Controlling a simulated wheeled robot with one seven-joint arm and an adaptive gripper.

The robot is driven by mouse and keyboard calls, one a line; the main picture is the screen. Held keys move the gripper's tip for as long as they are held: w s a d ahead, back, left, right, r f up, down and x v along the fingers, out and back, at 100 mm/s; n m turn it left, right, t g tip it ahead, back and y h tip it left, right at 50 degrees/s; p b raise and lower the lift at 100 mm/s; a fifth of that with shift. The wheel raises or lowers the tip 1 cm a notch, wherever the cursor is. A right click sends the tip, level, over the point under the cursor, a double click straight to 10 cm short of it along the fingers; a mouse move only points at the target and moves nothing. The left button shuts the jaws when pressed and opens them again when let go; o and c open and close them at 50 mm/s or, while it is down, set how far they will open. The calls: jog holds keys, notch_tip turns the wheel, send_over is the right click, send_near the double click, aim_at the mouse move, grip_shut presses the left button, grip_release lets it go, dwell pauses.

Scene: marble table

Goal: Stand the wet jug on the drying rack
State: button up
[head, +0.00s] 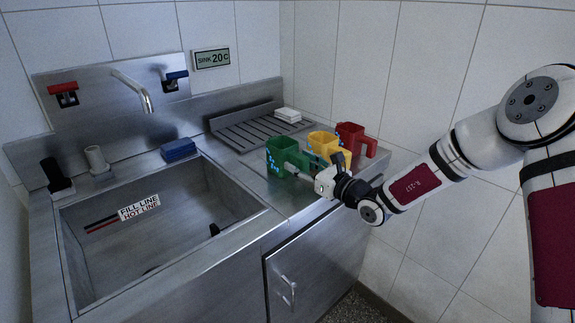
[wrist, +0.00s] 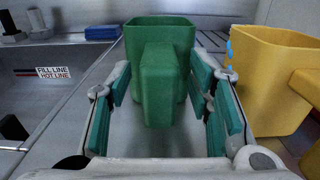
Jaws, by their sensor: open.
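A green jug (head: 280,155) stands upright on the steel counter by the sink, with blue drop-like marks on its side. In the wrist view the green jug (wrist: 135,40) is straight ahead, its handle towards me. My gripper (head: 312,168) is open, its teal-padded fingers (wrist: 160,88) on either side of that handle, with gaps showing. A yellow jug (head: 324,143) stands to the right, with blue marks showing in the wrist view (wrist: 265,85). A red jug (head: 354,138) stands beyond it, also with blue marks. The ridged drying rack (head: 245,133) lies behind the jugs.
White folded cloths or blocks (head: 288,114) sit at the rack's back right corner; its front is clear. The sink basin (head: 150,235) is left of the jugs. A blue sponge (head: 178,149) lies on its back rim, below the faucet (head: 135,92). The tiled wall closes the right side.

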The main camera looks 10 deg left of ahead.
jog(key=shift+c, duration=0.6)
grip_shut()
jog(key=shift+r, duration=0.2)
